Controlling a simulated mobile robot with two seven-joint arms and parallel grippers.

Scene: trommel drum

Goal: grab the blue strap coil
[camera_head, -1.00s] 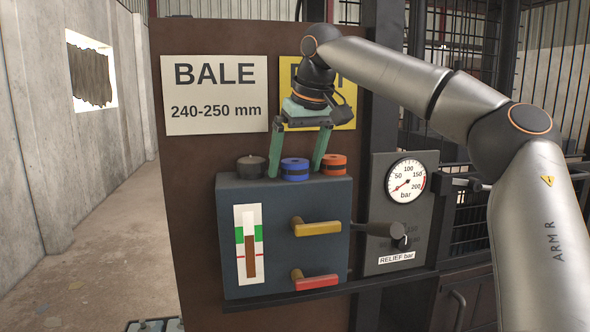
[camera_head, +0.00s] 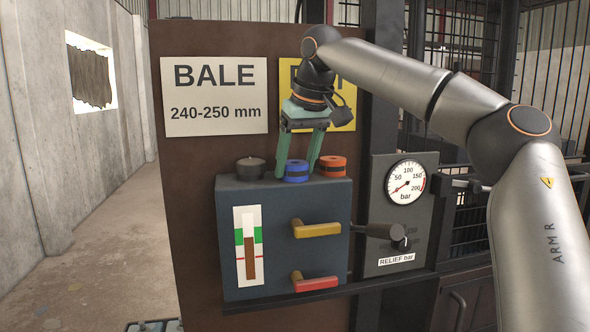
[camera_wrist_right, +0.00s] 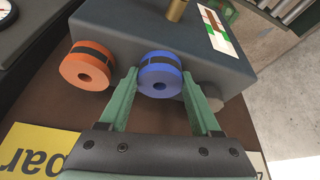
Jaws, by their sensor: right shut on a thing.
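The blue strap coil (camera_head: 296,171), with a dark band round its middle, stands on top of the dark blue-grey box (camera_head: 284,211) in the head view. My right gripper (camera_head: 296,176) reaches down from above with its green fingers shut on the coil, one on each side. In the right wrist view the blue coil (camera_wrist_right: 160,75) sits between the two green fingers (camera_wrist_right: 160,88). The coil is still on the box top. My left gripper is not in view.
An orange coil (camera_head: 332,166) stands close on the right of the blue one, and a black coil (camera_head: 251,168) on the left. Yellow (camera_head: 316,230) and red (camera_head: 314,283) handles stick out of the box front. A pressure gauge (camera_head: 405,181) is at the right.

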